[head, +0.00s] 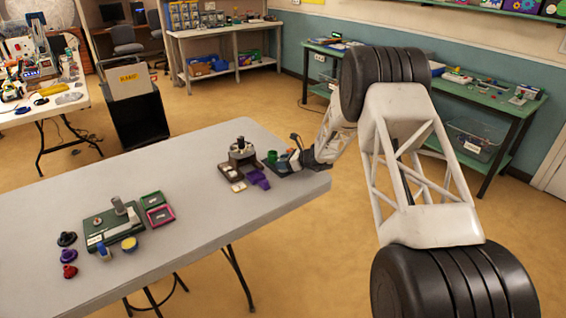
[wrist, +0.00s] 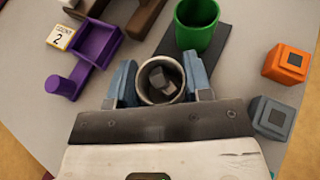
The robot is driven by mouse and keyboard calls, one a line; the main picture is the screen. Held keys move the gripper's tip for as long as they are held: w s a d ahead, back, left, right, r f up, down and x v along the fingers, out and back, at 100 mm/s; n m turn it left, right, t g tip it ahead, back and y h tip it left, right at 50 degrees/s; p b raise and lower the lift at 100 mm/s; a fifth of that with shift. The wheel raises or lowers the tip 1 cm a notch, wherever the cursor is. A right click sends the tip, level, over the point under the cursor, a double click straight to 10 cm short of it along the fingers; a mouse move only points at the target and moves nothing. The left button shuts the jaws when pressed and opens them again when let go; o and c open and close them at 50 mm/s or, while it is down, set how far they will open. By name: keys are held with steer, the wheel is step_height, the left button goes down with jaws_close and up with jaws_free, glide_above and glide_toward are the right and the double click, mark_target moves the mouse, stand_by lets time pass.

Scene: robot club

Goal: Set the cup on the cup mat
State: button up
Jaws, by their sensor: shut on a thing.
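My gripper (wrist: 161,84) is shut on a round cup (wrist: 143,92) with a pale rim, one blue finger on each side. Small dark grey blocks lie inside the cup. A dark flat mat (wrist: 183,53) lies just beyond the held cup in the wrist view. A green cup (wrist: 197,38) stands upright at the mat's far part. I cannot tell whether the held cup touches the mat or table. In the head view my gripper (head: 296,161) is at the table's right end, by the green cup (head: 272,157); the held cup is not clear there.
An orange block (wrist: 287,62) and a grey block (wrist: 272,118) lie right of my gripper. A purple tray (wrist: 98,44) and a numbered tile (wrist: 61,36) lie left. A dark machine (head: 241,152) stands behind the tray. The table's middle (head: 190,180) is clear.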

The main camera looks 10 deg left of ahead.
steer(key=o, duration=0.9)
steer(key=shift+r, duration=0.1)
steer(key=shift+d+r, duration=0.2)
steer(key=shift+d, duration=0.25)
steer(key=v, duration=1.1)
steer(key=shift+s, duration=0.1)
steer(key=shift+r, duration=0.15)
